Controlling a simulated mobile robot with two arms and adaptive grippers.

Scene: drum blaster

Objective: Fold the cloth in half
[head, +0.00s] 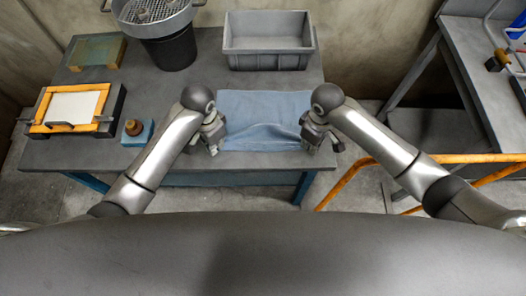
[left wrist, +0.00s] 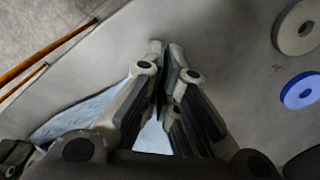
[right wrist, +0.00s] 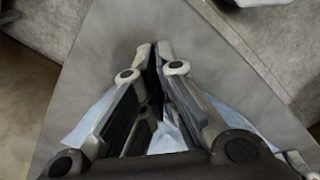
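The light blue cloth (head: 262,105) lies on the grey table, with a wrinkled ridge along its near part. My left gripper (head: 213,147) is at its near left corner and my right gripper (head: 322,143) at its near right corner. In the left wrist view, the left fingertips (left wrist: 166,48) are together, with cloth (left wrist: 75,118) behind the fingers. In the right wrist view, the right fingertips (right wrist: 153,50) are together, with cloth (right wrist: 95,115) showing on both sides. Both appear to pinch the cloth; the fingers hide the exact grip points.
A grey bin (head: 268,62) stands behind the cloth. A dark bucket with a sieve (head: 170,50), an orange-framed screen (head: 72,108), a box (head: 97,51) and a blue block (head: 137,138) occupy the left. An orange rail (head: 345,180) is near the table's right front corner.

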